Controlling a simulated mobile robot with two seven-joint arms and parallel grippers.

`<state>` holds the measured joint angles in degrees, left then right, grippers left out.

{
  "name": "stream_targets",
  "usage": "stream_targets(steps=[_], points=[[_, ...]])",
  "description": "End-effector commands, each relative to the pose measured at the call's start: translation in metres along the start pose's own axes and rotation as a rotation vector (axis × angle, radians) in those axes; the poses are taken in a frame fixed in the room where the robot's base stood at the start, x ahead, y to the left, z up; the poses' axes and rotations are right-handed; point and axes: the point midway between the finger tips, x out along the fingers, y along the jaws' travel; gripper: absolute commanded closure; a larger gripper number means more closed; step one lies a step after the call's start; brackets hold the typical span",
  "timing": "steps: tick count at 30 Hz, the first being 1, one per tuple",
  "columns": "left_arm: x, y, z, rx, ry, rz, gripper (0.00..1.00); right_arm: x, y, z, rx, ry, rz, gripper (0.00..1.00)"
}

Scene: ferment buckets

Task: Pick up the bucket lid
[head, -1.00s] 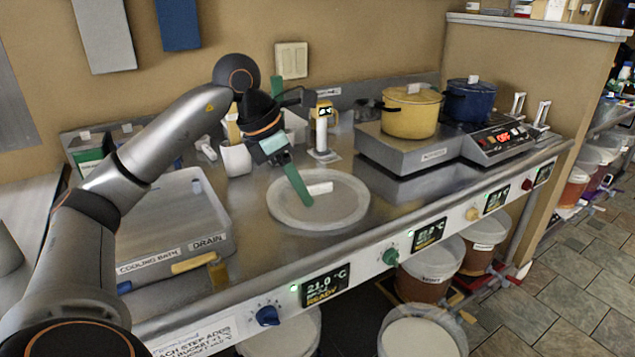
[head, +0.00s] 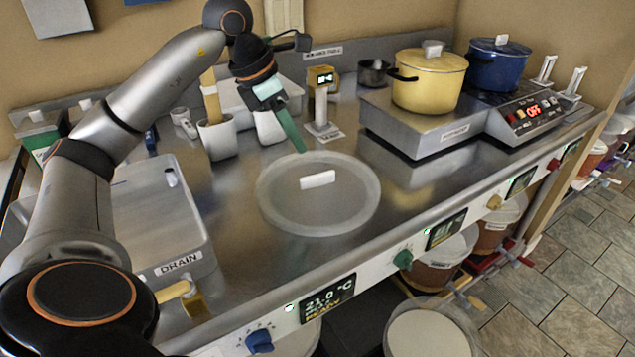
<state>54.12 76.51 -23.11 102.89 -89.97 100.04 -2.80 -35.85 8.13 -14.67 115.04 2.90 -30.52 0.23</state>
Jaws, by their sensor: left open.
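The bucket lid (head: 318,217) is a round, translucent whitish disc lying flat on the steel counter. A white block-shaped handle or label (head: 318,180) sits on it near the middle. My left gripper (head: 298,148) comes in from the upper left with its green finger pointing down. Its tip is at the lid's far rim in the picture; whether it touches or hovers above cannot be told. It is open and holds nothing visible. My right gripper is not in view.
A yellow pot (head: 428,82) and a blue pot (head: 497,68) stand at the back right. A small yellow-topped stand (head: 322,105) is behind the lid. Open buckets (head: 430,335) stand below the counter's front edge.

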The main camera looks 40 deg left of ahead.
Motion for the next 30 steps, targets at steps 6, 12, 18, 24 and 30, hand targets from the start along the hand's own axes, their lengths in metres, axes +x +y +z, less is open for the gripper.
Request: stream_targets(steps=[6, 12, 18, 24, 30], points=[[0.044, -0.001, -0.002, 0.001, 0.005, -0.004, 0.51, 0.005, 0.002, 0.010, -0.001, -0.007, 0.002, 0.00], [0.061, 0.000, 0.000, 0.001, 0.001, -0.002, 0.51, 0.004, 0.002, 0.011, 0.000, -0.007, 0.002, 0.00], [0.076, 0.001, 0.001, 0.001, 0.004, -0.004, 0.51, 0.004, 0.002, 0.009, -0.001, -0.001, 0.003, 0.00], [0.107, 0.004, 0.002, 0.002, 0.003, -0.005, 0.51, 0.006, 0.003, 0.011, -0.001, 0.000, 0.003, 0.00], [0.113, 0.005, 0.003, 0.001, 0.002, -0.001, 0.51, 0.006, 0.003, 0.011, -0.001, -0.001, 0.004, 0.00]])
